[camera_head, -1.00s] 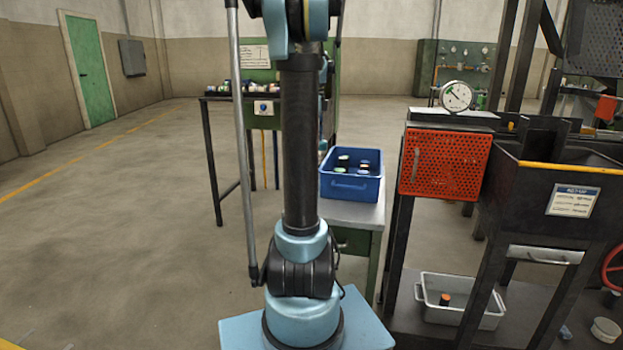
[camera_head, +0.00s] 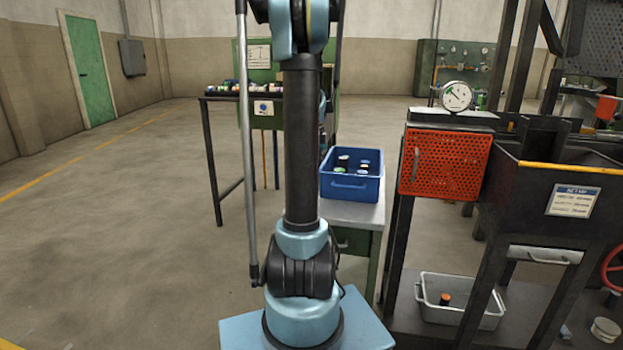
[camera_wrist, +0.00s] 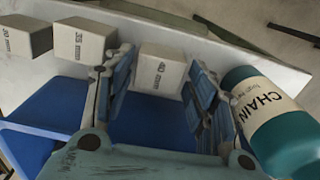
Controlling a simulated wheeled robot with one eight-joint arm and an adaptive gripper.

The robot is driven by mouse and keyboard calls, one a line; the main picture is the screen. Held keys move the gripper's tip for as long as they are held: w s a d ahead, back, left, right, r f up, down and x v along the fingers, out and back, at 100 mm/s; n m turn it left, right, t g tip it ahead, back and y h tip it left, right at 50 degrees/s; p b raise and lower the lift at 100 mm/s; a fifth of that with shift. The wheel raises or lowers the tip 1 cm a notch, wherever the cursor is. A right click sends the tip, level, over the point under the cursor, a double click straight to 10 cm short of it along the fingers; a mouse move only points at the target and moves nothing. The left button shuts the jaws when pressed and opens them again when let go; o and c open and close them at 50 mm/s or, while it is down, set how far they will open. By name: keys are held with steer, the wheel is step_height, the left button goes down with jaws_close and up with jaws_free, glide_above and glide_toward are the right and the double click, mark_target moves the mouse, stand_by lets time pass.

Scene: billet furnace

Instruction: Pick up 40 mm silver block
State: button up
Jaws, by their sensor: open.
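The 40 mm silver block (camera_wrist: 160,70) shows in the wrist view as a pale grey block with "40 mm" on its face. It stands on a light surface. My gripper (camera_wrist: 161,62) is open, with one finger to the left and one to the right of this block in the picture. I cannot tell whether the fingers reach down beside it, and no contact is visible. A 35 mm block (camera_wrist: 84,45) and a 30 mm block (camera_wrist: 24,38) stand in a row to its left. The head view does not show my gripper or these blocks.
A teal bottle labelled "CHAIN" (camera_wrist: 272,120) stands close by the right finger. A blue thing (camera_wrist: 65,108) lies below the blocks at left. In the head view, a blue bin (camera_head: 352,184) sits on a bench and a grey tray (camera_head: 460,309) on a low shelf.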

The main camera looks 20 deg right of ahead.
steer(key=shift+f, duration=1)
steer(key=c, duration=1)
